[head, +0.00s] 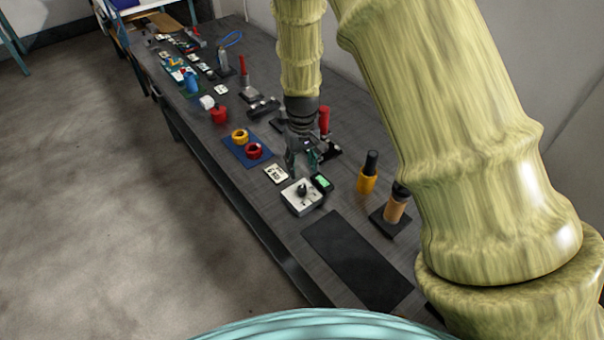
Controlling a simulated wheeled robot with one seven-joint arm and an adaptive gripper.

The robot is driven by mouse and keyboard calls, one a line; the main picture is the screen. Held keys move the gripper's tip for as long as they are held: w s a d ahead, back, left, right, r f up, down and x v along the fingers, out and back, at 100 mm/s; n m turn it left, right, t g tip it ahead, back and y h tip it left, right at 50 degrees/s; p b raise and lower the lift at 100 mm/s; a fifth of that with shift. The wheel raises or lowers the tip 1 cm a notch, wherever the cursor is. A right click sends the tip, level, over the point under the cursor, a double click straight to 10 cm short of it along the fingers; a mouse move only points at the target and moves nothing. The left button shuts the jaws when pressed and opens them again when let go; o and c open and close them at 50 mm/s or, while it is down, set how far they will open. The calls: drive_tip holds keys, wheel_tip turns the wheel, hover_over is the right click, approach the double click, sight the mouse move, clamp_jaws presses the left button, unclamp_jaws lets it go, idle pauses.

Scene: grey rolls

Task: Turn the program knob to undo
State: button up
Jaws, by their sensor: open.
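A small pale box with a dark knob on its top (302,190) stands on the dark workbench, near the middle of the head view. This looks like the program knob; its markings are too small to read. A small dark device with a green screen (322,182) stands just right of the box. My gripper (301,168) hangs from above, pointing down, just behind the knob and apart from it as far as I can see. It is open, with nothing seen between its fingers.
A blue mat (240,153) with a yellow and a red ring lies to the left. A yellow bottle (367,174) and an orange-tan cylinder (395,208) stand to the right. A bare black mat (357,258) lies in front. Several small items crowd the bench's far end.

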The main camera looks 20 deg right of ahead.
drive_tip(key=shift+r, duration=1)
